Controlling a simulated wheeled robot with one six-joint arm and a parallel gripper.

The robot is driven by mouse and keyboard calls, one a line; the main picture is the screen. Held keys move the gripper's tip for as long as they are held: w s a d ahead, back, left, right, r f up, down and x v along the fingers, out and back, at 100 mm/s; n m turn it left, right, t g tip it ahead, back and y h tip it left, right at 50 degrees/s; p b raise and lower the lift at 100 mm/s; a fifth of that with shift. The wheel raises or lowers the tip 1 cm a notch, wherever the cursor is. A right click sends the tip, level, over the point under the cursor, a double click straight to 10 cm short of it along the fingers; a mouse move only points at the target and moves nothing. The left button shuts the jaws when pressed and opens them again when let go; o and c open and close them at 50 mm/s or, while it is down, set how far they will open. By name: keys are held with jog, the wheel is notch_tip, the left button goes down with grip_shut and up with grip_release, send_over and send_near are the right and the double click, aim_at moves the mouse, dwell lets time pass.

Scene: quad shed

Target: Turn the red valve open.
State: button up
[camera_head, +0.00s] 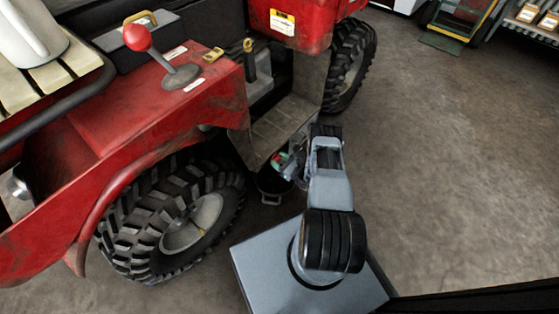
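I cannot make out a red valve with certainty. My gripper (285,164) is at the end of my folded arm, low beside the red quad (130,130), near its footwell. Small red and green patches show at the gripper; I cannot tell whether they belong to it or to something behind it. The fingers are too small and partly hidden to tell whether they are open or shut. A lever with a red ball knob (137,37) stands upright on the quad's fender, well away from my gripper.
A dark round pan (271,186) sits on the floor below my gripper, partly hidden. The quad's big tyre (175,218) is to the left. A pale jug (28,32) stands on the slatted rack. Concrete floor (455,165) is clear at right; shelving (535,28) stands far right.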

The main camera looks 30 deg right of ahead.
jog(key=c, duration=0.5)
jog(key=n+b, duration=0.3)
jog(key=n, duration=1.4)
jog(key=shift+s+f+n, duration=0.1)
jog(key=shift+s+n, duration=0.05)
jog(key=shift+n, duration=0.15)
dwell(0.6)
jog(key=o, duration=0.6)
jog(key=shift+d, duration=0.1)
jog(key=o, duration=0.3)
